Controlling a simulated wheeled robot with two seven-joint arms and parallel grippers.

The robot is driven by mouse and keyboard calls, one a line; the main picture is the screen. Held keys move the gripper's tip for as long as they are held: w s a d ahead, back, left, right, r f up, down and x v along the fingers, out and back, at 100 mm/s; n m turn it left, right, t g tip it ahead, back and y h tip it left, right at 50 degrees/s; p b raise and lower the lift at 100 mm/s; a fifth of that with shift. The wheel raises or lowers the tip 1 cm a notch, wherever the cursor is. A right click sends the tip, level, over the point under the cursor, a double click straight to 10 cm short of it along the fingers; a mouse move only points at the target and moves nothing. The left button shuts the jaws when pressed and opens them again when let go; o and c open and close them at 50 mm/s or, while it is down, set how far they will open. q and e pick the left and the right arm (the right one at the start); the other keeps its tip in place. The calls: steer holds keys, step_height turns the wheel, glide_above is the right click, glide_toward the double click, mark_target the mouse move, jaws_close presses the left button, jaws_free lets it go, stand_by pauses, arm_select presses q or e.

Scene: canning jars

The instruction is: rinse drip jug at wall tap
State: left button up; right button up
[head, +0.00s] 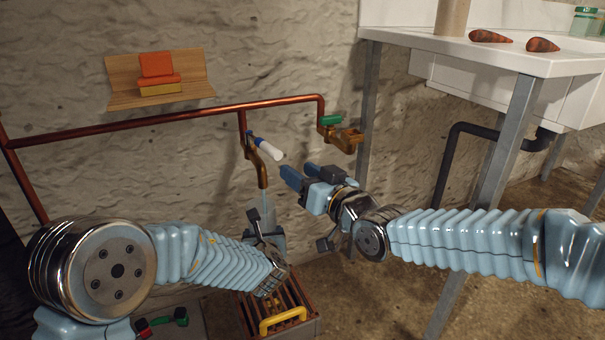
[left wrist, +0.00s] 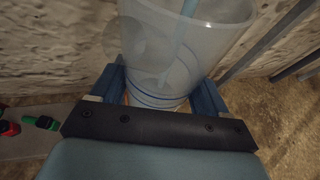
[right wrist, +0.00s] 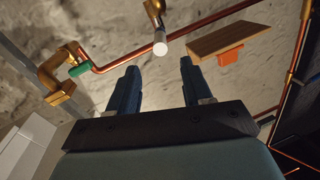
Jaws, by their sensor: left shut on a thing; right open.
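The brass wall tap (head: 262,170) hangs from the copper pipe, with a white-and-blue lever handle (head: 268,144). A pale water stream (head: 264,202) falls from its spout. In the left wrist view the clear drip jug (left wrist: 215,45) is upright between the fingers of my left gripper (left wrist: 163,98), with the stream (left wrist: 182,38) running into it. In the head view my left gripper (head: 268,238) is below the spout, and the jug is mostly hidden. My right gripper (head: 298,173) is open and empty, just right of the tap. The handle's white end (right wrist: 160,49) shows beyond its fingertips, not between them.
A second brass tap (head: 347,138) with a green handle is to the right. A wooden shelf (head: 195,80) with orange and yellow blocks is above the pipe. A sink table (head: 500,55) with metal legs is at right.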

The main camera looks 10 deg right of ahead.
mark_target(269, 149)
stand_by(0.4)
steer(key=w+a+n, duration=0.1)
steer(key=w+a, duration=0.1)
steer(key=w, duration=0.1)
steer(key=w+a+n, duration=0.2)
steer(key=w, duration=0.2)
steer(key=w+a+n, duration=0.1)
steer(key=w+a, duration=0.1)
steer(key=w, duration=0.2)
steer(key=shift+a+r+n, duration=0.15)
steer(key=shift+n, duration=0.15)
steer(key=shift+c, duration=0.3)
jaws_close()
